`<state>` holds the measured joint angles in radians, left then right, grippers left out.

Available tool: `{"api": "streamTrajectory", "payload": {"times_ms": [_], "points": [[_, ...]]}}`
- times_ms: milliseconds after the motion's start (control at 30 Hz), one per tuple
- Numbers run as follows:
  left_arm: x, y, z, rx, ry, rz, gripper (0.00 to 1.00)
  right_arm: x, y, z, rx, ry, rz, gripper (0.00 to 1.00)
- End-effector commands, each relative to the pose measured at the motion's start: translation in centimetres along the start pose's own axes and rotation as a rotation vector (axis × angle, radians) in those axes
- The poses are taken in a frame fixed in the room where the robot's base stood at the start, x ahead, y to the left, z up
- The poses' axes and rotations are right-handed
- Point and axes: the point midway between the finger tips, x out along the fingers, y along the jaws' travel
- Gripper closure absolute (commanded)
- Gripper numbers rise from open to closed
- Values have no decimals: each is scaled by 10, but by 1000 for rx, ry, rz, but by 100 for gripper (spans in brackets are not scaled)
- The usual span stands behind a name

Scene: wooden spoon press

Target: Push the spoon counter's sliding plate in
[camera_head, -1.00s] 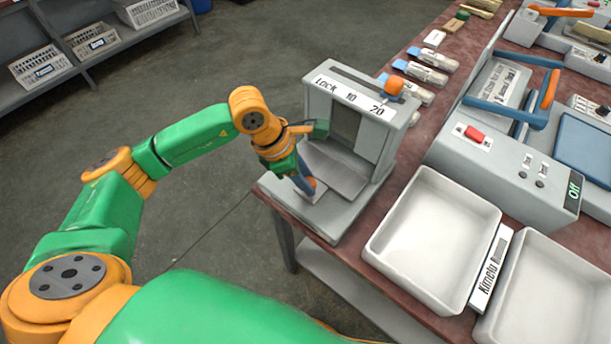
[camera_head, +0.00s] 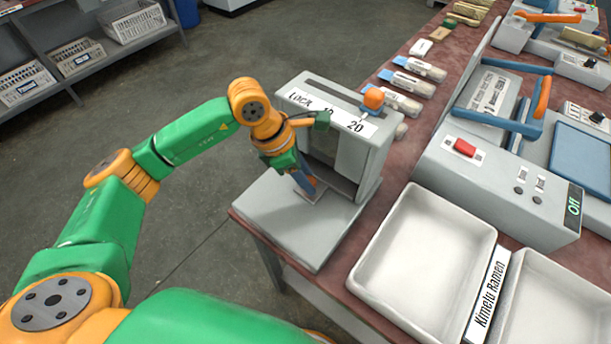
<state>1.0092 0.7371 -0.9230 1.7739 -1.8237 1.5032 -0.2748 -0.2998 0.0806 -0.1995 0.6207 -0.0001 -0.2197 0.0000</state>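The spoon counter (camera_head: 362,152) is a grey upright housing with a white "Lock 10 20" label and an orange knob (camera_head: 373,98) on top. It stands on a flat grey base (camera_head: 300,220) at the table's corner. Its sliding plate (camera_head: 338,181) shows only in part inside the opening; my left gripper and the housing hide the rest. Contact and finger spacing cannot be made out. My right gripper is out of view.
Two white trays (camera_head: 370,272) with a "Kimelu Ramen" label lie to the right. A grey machine (camera_head: 490,185) with a red switch stands behind them. Several wrapped packets (camera_head: 415,68) lie along the table beyond the counter. The base's front is clear.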

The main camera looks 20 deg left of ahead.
Motion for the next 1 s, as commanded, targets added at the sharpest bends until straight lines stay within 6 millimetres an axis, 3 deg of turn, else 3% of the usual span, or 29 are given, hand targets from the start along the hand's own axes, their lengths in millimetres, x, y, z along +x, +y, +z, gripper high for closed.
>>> {"api": "streamTrajectory", "payload": {"times_ms": [33, 133, 467, 800, 1000], "points": [[-4, 3, 4, 1, -13, 14, 58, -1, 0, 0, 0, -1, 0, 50], [-4, 3, 3, 1, -11, 12, 32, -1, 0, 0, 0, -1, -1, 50], [-6, 2, 2, 1, -8, 9, 32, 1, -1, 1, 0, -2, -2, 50], [-67, 3, 2, 1, -8, 10, 32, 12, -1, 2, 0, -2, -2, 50], [-73, 2, 2, 1, -8, 8, 32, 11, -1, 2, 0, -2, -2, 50]]}}
